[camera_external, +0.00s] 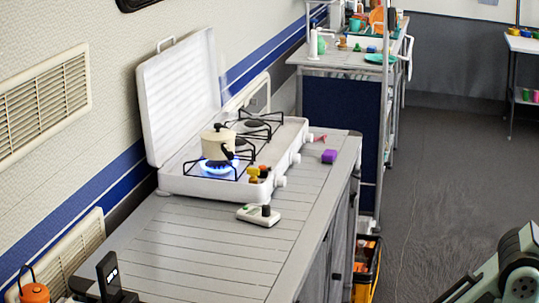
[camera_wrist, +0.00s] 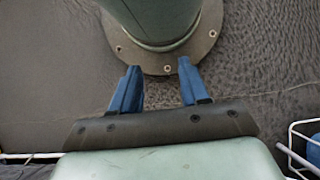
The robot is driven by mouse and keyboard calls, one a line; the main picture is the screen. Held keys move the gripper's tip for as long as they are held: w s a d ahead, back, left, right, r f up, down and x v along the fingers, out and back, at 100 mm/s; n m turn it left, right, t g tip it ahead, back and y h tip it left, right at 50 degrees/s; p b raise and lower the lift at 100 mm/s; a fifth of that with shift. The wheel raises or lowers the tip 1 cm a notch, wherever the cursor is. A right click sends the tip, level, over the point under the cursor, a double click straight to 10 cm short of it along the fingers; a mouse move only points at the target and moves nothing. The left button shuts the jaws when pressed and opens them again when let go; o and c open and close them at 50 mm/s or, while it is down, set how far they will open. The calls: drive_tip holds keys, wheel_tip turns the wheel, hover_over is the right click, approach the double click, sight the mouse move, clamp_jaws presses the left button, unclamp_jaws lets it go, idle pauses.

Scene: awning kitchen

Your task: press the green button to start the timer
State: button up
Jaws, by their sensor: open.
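A small white device that looks like the timer (camera_external: 258,214) lies on the grey slatted counter (camera_external: 200,250), in front of the stove. The gripper itself does not show in the external view; only part of my arm is at the bottom right.
A white stove (camera_external: 235,165) with its lid up has a lit burner under a cream kettle (camera_external: 217,142). A black upright device (camera_external: 109,277) and an orange object (camera_external: 34,292) are at the near left. Open floor lies right.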

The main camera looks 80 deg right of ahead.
clamp_jaws()
idle(1.4)
